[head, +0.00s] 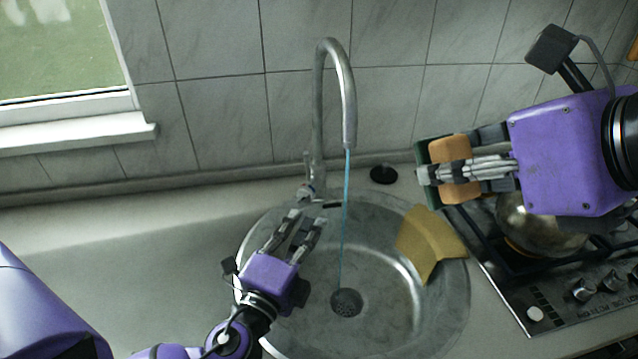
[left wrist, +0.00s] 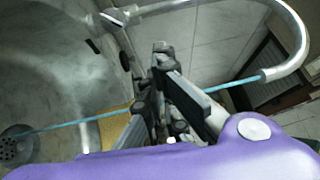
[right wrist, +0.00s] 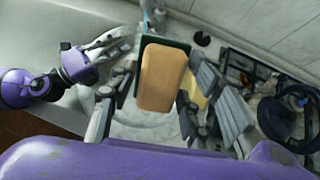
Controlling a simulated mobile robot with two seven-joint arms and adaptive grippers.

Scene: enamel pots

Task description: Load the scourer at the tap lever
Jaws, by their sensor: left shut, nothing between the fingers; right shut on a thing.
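The scourer (head: 449,152), an orange sponge with a dark green side, is held in my right gripper (head: 440,178), above the right rear of the sink. In the right wrist view the scourer (right wrist: 162,78) sits between the fingers. The tap (head: 350,100) stands behind the sink, and a thin blue stream of water falls from its spout to the drain. The tap lever (head: 308,165) is at the tap's base. My left gripper (head: 305,226) is shut and empty over the sink's left side, just in front of the lever and apart from it.
The round steel sink (head: 400,325) has a drain (head: 346,302). A yellow cloth (head: 430,242) drapes over its right rim. A black plug (head: 383,174) lies behind. A hob with a pot (head: 535,228) is at right. The counter (head: 150,250) at left is clear.

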